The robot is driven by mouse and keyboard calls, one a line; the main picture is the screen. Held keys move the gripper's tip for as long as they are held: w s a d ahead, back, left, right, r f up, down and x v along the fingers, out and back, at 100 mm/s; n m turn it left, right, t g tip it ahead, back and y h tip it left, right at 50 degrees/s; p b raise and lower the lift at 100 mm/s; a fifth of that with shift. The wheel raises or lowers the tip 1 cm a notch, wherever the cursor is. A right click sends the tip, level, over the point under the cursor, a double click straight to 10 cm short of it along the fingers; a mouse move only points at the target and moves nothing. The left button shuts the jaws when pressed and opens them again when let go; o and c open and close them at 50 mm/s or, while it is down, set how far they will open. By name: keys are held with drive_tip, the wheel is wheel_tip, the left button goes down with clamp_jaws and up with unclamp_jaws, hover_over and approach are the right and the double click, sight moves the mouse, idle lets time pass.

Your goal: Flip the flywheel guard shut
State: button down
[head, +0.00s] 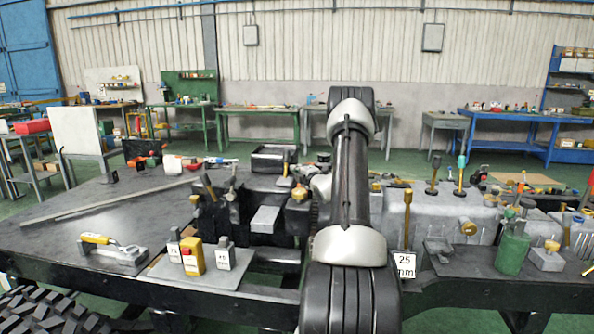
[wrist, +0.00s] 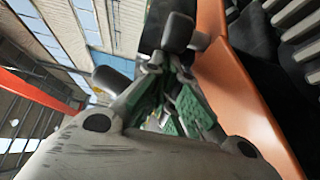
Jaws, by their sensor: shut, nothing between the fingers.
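In the wrist view my gripper (wrist: 153,62) is shut with nothing held. Its grey linkage and green parts fill the middle of the picture. A smooth orange panel (wrist: 238,98) lies close along the right side of the gripper. It may be the flywheel guard, but I cannot be sure, and I cannot tell whether it touches the gripper. In the head view my arm stands in front of the middle of the engine and chassis and hides the gripper. No guard can be made out there.
Dark ribbed parts (wrist: 280,45) lie beyond the orange panel. In the head view, labelled blocks (head: 193,256) and a yellow-handled tool (head: 112,248) lie on the dark chassis deck (head: 60,236). A green canister (head: 512,252) stands at the right. Workbenches line the back wall.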

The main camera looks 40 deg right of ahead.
drive_tip(key=shift+w, duration=0.35)
drive_tip(key=s+d, duration=0.4)
drive_tip(key=shift+s, duration=0.35)
